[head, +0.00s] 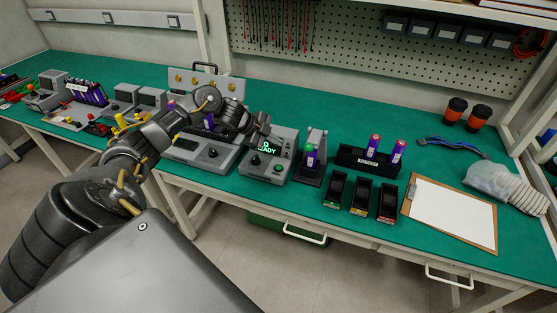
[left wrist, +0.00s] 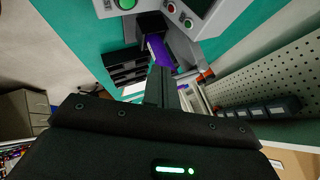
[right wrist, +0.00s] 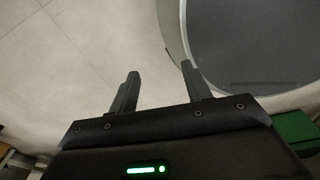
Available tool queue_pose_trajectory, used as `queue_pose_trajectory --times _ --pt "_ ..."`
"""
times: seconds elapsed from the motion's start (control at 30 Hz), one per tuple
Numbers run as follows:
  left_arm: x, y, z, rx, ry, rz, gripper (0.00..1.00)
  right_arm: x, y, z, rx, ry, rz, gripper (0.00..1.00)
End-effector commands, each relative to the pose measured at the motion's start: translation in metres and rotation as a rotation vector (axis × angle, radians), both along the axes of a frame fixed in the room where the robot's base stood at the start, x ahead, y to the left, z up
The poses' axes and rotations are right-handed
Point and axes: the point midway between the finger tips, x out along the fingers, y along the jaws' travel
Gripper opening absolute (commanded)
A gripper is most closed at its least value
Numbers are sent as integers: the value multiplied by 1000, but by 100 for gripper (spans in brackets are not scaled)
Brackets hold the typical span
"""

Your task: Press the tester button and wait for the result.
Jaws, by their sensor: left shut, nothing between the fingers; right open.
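The grey tester (head: 262,166) stands on the green bench near the middle of the head view. Its dark screen (head: 267,148) shows green letters reading READY, partly covered by my left gripper. A green button (head: 278,168) is on its front panel; a green button (left wrist: 127,3) also shows at the top edge of the left wrist view. My left gripper (head: 262,128) is shut and empty, above the back of the tester; its fingers (left wrist: 160,85) show together in its wrist view. My right gripper (right wrist: 160,70) is open and empty over the floor.
A black rack (head: 350,158) with upright cells and several small bins (head: 360,196) stand right of the tester. A clipboard (head: 452,212) lies further right. Another grey device (head: 205,152) is close on the left. Bare bench lies behind the rack.

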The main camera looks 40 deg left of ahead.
Motion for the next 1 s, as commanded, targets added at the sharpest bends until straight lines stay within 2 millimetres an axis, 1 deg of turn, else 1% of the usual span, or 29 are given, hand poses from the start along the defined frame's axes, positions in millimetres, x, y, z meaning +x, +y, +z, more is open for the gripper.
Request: queue_pose_trajectory --times 0.17,0.27,0.63,0.67,0.8,0.9,1.0 --pt "0 0 -11 0 0 0 0 0 0 -10 0 0 0 48" --pt "0 0 -20 0 0 0 0 0 0 -19 0 0 0 48" --pt "0 0 -71 -1 0 1 0 0 -4 -69 -5 0 2 48" --pt "0 0 -72 -1 0 1 0 0 -5 -68 -6 1 1 48" --pt "0 0 -84 1 0 1 0 3 -14 -73 -20 -1 4 48" --pt "0 0 -88 0 0 0 0 6 -23 -74 -30 -5 7 48" --pt "0 0 -88 0 0 0 0 7 -26 -74 -34 -8 8 48"
